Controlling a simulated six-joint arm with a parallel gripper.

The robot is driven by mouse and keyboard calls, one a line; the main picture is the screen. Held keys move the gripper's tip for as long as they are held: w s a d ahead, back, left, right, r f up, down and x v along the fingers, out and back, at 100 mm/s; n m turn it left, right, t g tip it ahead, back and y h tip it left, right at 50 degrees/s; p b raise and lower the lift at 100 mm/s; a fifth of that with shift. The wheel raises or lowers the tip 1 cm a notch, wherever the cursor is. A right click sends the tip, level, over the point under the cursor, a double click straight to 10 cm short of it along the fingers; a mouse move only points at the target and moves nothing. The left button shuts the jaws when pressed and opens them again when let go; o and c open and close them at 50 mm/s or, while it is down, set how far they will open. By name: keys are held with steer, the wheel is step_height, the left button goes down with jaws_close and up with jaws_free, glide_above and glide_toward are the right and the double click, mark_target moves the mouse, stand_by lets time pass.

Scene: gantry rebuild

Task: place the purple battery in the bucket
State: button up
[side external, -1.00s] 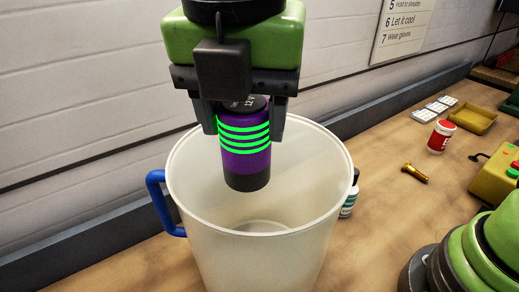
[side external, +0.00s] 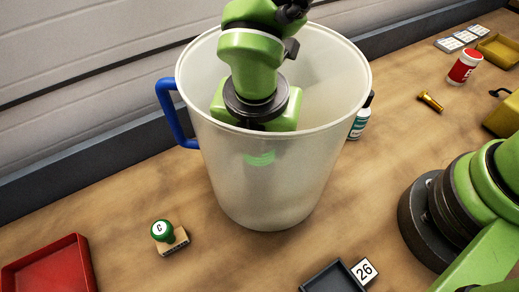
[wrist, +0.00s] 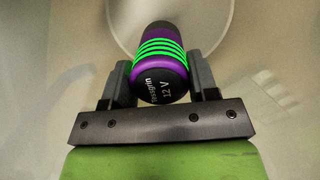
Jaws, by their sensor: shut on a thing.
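The bucket (side external: 309,162) is a translucent whitish pail with a blue handle on its left, standing on the bench in the side external view. My gripper reaches down inside it, and its fingers are hidden behind the wall there. In the wrist view my gripper (wrist: 160,85) is shut on the purple battery (wrist: 148,70), which has bright green stripes and a black end marked 12 V. The battery lies between the two fingers, inside the bucket. In the side external view only its green stripes glow faintly through the bucket wall. Whether it touches the bottom, I cannot tell.
A white-and-green bottle (side external: 361,118) stands just right of the bucket. A brass bolt (side external: 430,101) and a red-and-white jar (side external: 465,67) are farther right.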

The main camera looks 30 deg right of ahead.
steer(key=shift+f, duration=1.85)
steer(key=o, duration=1.2)
steer(key=shift+f, duration=0.1)
steer(key=shift+o, duration=0.2)
